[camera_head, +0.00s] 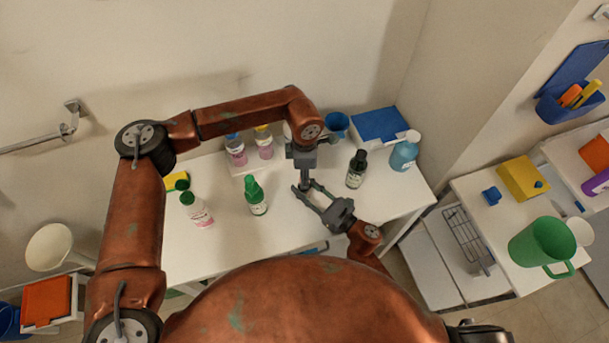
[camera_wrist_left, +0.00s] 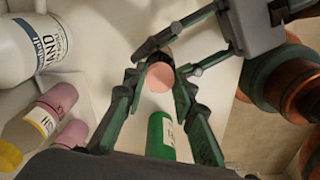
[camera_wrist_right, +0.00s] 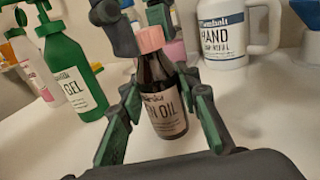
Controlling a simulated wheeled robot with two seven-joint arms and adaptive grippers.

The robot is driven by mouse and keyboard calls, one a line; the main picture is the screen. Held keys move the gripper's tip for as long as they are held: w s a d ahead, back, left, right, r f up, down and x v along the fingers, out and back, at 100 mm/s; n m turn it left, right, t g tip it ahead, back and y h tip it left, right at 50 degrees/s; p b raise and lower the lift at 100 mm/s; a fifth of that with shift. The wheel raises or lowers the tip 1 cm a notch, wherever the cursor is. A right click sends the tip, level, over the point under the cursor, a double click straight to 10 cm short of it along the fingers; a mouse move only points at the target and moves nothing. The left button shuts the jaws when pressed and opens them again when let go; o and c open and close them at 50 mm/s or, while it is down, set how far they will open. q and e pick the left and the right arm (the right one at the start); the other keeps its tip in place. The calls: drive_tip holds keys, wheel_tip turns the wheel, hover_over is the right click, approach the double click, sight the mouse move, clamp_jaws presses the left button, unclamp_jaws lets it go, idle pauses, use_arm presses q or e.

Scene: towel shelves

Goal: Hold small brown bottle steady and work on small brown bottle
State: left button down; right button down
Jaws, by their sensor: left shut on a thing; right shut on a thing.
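The small brown bottle (camera_wrist_right: 163,100) stands upright with a cream label and a pink cap (camera_wrist_right: 151,39), plain in the right wrist view. My right gripper (camera_head: 304,188) comes in low from the right and is shut around the bottle's body. My left gripper (camera_head: 304,174) reaches down from above and is shut at the cap, which shows between its fingers in the left wrist view (camera_wrist_left: 160,77). In the head view the bottle is mostly hidden by the two grippers.
On the white table (camera_head: 310,235), a green pump bottle (camera_head: 256,195) stands to the left and a dark pump bottle (camera_head: 356,168) to the right. Behind are pink-filled bottles (camera_head: 236,150), a blue cup (camera_head: 337,123) and a blue-topped box (camera_head: 380,125).

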use_arm(q)
drive_tip(key=m, duration=0.4)
drive_tip(key=c, duration=1.6)
unclamp_jaws()
drive_tip(key=shift+r, duration=2.25)
drive_tip(key=shift+c, duration=0.3)
drive_tip(key=n, duration=0.1)
drive_tip(key=r+n, duration=0.1)
drive_tip(key=n, duration=0.3)
drive_tip(key=shift+r, duration=0.3)
drive_tip(key=n, duration=0.2)
drive_tip(key=r+n, duration=0.1)
drive_tip(key=n, duration=0.1)
drive_tip(key=r+n, duration=0.1)
drive_tip(key=n, duration=0.1)
drive_tip(key=shift+n, duration=0.4)
